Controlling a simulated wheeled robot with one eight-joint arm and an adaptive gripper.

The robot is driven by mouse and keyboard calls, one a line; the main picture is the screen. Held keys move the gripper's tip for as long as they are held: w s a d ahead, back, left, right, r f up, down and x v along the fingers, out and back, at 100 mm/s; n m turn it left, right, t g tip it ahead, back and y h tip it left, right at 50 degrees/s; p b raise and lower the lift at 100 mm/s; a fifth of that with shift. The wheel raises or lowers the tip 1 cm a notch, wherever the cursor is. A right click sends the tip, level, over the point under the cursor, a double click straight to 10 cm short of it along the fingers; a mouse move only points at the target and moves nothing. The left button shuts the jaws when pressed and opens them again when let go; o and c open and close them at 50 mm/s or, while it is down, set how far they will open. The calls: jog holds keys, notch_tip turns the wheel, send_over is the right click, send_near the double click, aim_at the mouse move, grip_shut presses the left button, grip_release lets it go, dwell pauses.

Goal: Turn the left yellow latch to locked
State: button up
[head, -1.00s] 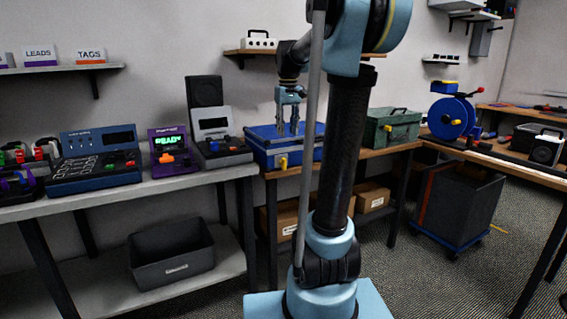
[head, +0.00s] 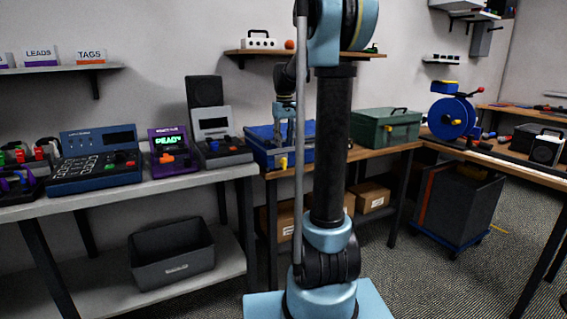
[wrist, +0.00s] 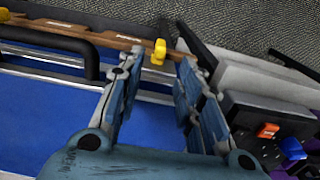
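The blue case (head: 259,148) lies on the wooden bench, partly behind my arm in the head view. Its left yellow latch (head: 283,163) is on the front edge; this latch (wrist: 159,52) also shows in the wrist view, beyond and between my fingertips. The right yellow latch (wrist: 4,14) is at the upper left corner of the wrist view and is hidden by my arm in the head view. My gripper (wrist: 159,66) is open and empty, pointing down over the case's front. In the head view my gripper (head: 283,138) is just above the left latch. I cannot tell whether it touches.
A grey tester (head: 220,150) and a purple device (head: 170,150) stand left of the case. A green case (head: 372,128) stands to its right. A blue cable reel (head: 448,117) is farther right. A dark bin (head: 172,255) sits on the lower shelf.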

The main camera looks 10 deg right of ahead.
aim_at(284, 158)
notch_tip(284, 158, down, 9)
dwell(0.4)
jog(key=shift+c, duration=0.5)
grip_shut()
